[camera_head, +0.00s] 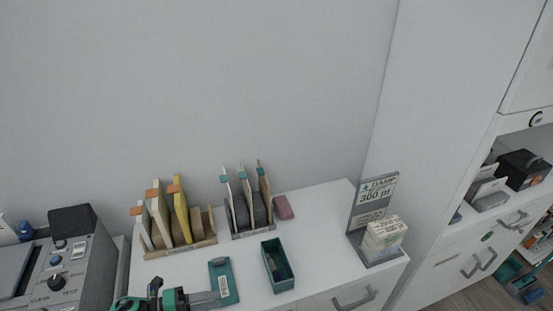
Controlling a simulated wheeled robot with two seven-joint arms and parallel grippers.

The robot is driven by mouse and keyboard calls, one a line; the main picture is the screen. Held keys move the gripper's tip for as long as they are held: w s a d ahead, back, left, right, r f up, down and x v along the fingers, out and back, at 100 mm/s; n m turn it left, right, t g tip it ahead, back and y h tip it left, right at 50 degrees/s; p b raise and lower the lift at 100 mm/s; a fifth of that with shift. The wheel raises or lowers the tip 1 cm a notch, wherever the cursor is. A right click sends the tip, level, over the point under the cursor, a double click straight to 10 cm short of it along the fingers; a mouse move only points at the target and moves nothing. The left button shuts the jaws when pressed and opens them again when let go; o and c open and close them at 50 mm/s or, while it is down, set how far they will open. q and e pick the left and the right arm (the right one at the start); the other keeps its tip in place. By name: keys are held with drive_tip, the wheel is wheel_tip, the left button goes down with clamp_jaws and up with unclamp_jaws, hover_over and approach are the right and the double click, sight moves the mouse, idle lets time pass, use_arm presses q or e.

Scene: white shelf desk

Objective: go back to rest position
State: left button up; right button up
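My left gripper (182,298), teal and black, shows at the bottom edge, over the front left of the white desk. It is cut off by the picture edge, and I cannot tell whether its fingers are open or shut. A flat teal piece with a white label (222,280) is just right of it; I cannot tell whether they touch. An open teal box (277,266) stands apart to the right. My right gripper is not in view.
Two racks (182,246) (248,231) of upright boards stand at the back of the white desk top (318,225). A reddish block (283,208) is beside them. A sign holder with cards (382,238) stands at right. A grey control machine (75,265) is at left, shelves at right.

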use_arm(q)
drive_tip(key=w+r+n+t+y, duration=0.55)
drive_tip(key=n+t, duration=0.45)
drive_tip(key=n, duration=0.3)
drive_tip(key=s+a+f+n+g+y, duration=0.25)
drive_tip(key=s+n+g+y, duration=0.3)
drive_tip(key=s+n, duration=0.45)
drive_tip(key=s+a+f+n+g+y, duration=0.25)
drive_tip(key=s+n+g+y, duration=0.35)
drive_tip(key=s, duration=0.6)
wheel_tip(320, 180, down, 32)
drive_tip(key=s+n+g+h, duration=0.1)
drive_tip(key=g, duration=0.1)
drive_tip(key=s+a+f, duration=0.2)
drive_tip(key=s+f, duration=0.7)
drive_tip(key=s+a+f, duration=0.2)
drive_tip(key=s+f, duration=0.7)
drive_tip(key=s, duration=0.1)
drive_tip(key=shift+f+g, duration=0.3)
drive_tip(key=shift+g, duration=0.05)
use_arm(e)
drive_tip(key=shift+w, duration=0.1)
